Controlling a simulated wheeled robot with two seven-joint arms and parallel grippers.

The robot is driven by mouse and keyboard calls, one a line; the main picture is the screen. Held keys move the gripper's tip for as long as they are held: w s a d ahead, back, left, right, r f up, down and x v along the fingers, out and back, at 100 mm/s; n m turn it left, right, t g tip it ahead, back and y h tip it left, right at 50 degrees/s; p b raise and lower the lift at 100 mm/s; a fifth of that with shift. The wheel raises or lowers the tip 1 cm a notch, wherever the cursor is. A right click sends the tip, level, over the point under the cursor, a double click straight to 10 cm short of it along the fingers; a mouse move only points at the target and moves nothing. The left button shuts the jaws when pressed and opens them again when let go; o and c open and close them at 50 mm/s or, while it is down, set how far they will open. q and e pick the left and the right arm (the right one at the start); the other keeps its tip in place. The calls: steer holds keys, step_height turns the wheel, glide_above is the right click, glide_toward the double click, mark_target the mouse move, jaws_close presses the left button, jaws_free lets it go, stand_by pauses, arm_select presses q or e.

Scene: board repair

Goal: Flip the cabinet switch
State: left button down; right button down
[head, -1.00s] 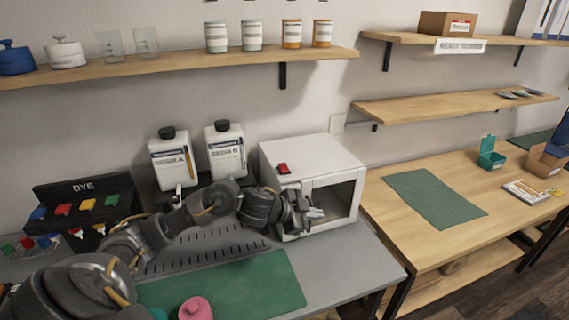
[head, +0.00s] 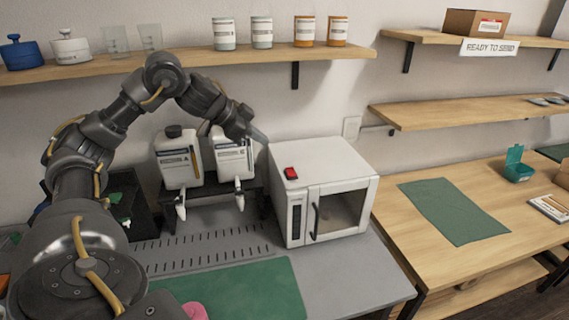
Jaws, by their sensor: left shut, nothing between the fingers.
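The cabinet (head: 335,160) is a white box with a windowed front door and a dark vertical handle (head: 315,221); its door looks shut. The red switch (head: 291,173) sits on the cabinet's top, near the front left corner. Which way its rocker is tipped is too small to tell. My left gripper (head: 263,139) is shut and empty. It shows above and to the left of the switch, near the cabinet's back left edge, apart from the switch. My right gripper is not in view.
Two white bottles (head: 178,163) with dark caps stand on a dark stand left of the cabinet, behind my left arm. A wooden shelf (head: 190,61) runs above. A green mat (head: 240,290) lies in front. The wooden table (head: 415,238) at right has free room.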

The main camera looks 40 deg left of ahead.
arm_select(q)
steer(key=p, duration=0.2)
glide_above(293, 169)
steer(key=s, duration=0.3)
steer(key=f, duration=0.7)
steer(key=shift+a, duration=0.25)
steer(key=shift+a+f, duration=0.15)
steer(key=shift+f, duration=0.5)
steer(key=shift+a+f, duration=0.15)
steer(key=shift+f, duration=0.45)
steer(key=shift+a+f, duration=0.15)
steer(key=shift+f, duration=0.4)
steer(key=shift+w+f, duration=0.15)
